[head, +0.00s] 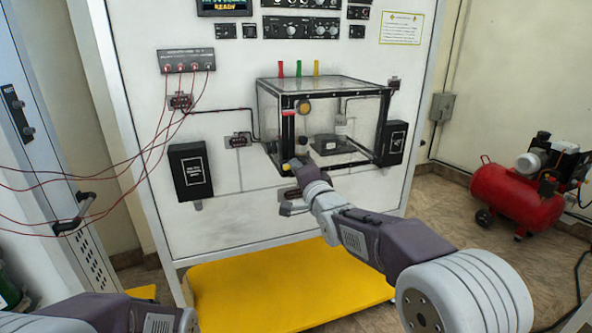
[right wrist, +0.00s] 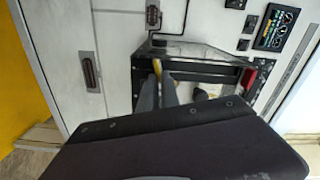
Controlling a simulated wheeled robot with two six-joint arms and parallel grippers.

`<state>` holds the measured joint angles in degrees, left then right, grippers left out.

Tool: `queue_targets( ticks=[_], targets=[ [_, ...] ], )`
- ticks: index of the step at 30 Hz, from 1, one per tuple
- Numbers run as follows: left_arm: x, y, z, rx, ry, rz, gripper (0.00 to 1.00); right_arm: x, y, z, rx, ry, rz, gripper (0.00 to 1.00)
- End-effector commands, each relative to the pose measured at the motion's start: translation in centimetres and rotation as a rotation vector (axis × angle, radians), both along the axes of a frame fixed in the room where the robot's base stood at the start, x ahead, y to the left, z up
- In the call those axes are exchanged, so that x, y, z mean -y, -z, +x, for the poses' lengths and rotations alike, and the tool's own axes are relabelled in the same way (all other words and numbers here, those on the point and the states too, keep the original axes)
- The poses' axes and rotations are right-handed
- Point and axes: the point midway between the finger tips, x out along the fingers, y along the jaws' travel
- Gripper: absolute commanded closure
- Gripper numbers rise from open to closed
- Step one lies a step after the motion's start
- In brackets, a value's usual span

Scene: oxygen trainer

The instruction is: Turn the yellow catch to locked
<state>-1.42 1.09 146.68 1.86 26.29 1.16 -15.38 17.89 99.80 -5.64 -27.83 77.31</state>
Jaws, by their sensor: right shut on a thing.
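A clear box with a black frame (head: 335,159) is mounted on the front of the white panel. The yellow catch (head: 285,168) shows as a small yellow piece at the box's lower left front corner. My right gripper (head: 292,164) is at that corner, shut on the catch and hiding most of it. In the right wrist view the catch (right wrist: 159,70) is a slim yellow piece between the tips of the two grey fingers of my right gripper (right wrist: 160,80). Its exact angle is hard to tell. My left gripper is out of view; only part of my left arm shows.
Red cables (head: 150,150) hang at left. A yellow platform (head: 285,295) lies below; a red compressor (head: 515,195) stands right.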

Motion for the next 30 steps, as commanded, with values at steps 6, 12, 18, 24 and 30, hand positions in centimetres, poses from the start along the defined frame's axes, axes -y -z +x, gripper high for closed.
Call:
queue_targets(
  ticks=[6,12,18,24,30],
  targets=[
    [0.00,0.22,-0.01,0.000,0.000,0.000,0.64,0.09,0.42,0.03,-0.050,0.001,0.146,1.00],
    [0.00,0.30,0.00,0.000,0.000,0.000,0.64,0.10,0.60,0.03,-0.081,0.001,0.239,1.00],
    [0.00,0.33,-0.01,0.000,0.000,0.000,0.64,0.11,0.69,0.04,-0.097,0.001,0.289,1.00],
    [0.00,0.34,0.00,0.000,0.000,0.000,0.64,0.10,0.73,0.03,-0.103,0.001,0.307,1.00],
    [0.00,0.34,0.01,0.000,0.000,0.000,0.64,0.11,0.74,0.03,-0.104,0.001,0.309,1.00]
  ],
)
